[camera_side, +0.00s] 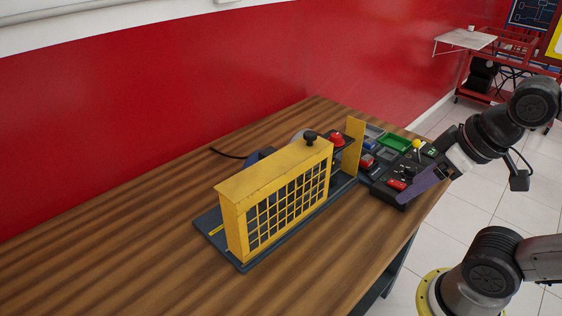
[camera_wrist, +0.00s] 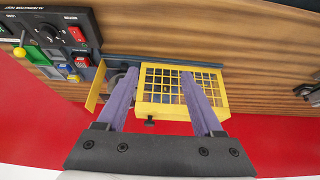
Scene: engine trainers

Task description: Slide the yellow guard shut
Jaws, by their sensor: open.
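The yellow guard (camera_side: 282,198) is a box with a barred mesh front and a black knob (camera_side: 309,137) on top. It stands on a dark base rail (camera_side: 241,265). A gap separates its right end from an upright yellow end plate (camera_side: 354,146). The guard (camera_wrist: 146,98) and end plate (camera_wrist: 96,90) also show in the wrist view, with the gap between them. My gripper (camera_side: 405,201) has purple fingers and is off to the right of the guard, apart from it. In the wrist view my gripper (camera_wrist: 160,74) is open and empty, its fingers overlapping the guard in the picture.
A dark control panel (camera_wrist: 50,35) with coloured switches lies beyond the end plate. A red knob (camera_side: 337,139) sits near the gap. The wooden table (camera_side: 120,250) is clear left of and in front of the guard. A red wall (camera_side: 150,100) runs behind.

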